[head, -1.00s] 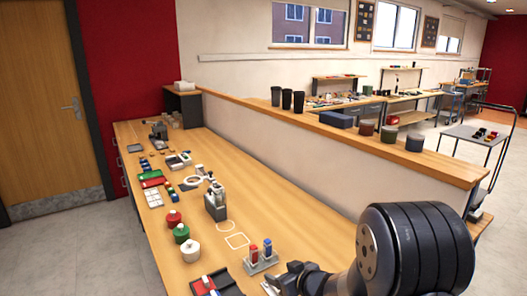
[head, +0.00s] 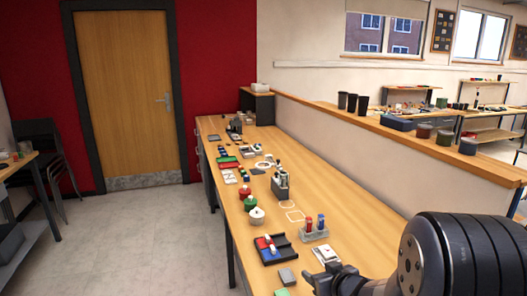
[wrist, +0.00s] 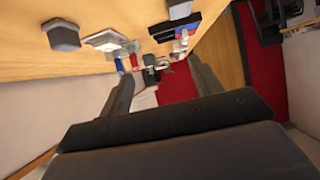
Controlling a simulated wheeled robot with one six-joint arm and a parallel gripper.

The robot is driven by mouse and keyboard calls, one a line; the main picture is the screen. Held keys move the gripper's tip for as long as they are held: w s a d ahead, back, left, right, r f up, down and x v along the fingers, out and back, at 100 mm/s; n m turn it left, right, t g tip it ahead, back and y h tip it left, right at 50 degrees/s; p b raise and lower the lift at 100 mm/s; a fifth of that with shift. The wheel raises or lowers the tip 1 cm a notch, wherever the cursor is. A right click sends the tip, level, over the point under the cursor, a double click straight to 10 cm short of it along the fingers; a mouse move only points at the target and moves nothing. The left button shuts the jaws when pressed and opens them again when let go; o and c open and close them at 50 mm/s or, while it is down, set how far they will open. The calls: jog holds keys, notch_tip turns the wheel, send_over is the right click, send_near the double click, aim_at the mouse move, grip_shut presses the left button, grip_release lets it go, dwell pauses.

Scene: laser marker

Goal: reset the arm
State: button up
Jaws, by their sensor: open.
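My gripper (head: 335,280) shows at the lower right of the head view, at the end of my dark arm, near the front of the long wooden bench (head: 335,205). In the wrist view its two dark fingers (wrist: 158,95) stand apart with nothing between them, so it is open and empty. A white card-like piece (head: 325,254) lies on the bench close to the gripper. A grey stand with a red and a blue marker (head: 314,232) stands just behind that.
A dark tray with red, white and blue pieces (head: 271,250) sits at the bench's left edge. Red, green and white round pots (head: 256,214) and a grey device (head: 280,184) stand farther back. A ledge (head: 400,138) runs along the right. Open floor (head: 150,240) lies left of the bench.

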jog(key=f, duration=0.2)
jog(key=w+f, duration=0.1)
jog(key=f, duration=0.1)
jog(key=shift+w+d+b, duration=0.1)
jog(key=shift+d+b, duration=0.1)
jog(key=shift+b, duration=0.2)
jog(key=shift+s+f, duration=0.2)
jog(key=shift+f, duration=0.5)
jog(key=shift+r+b, duration=0.1)
jog(key=shift+b, duration=0.25)
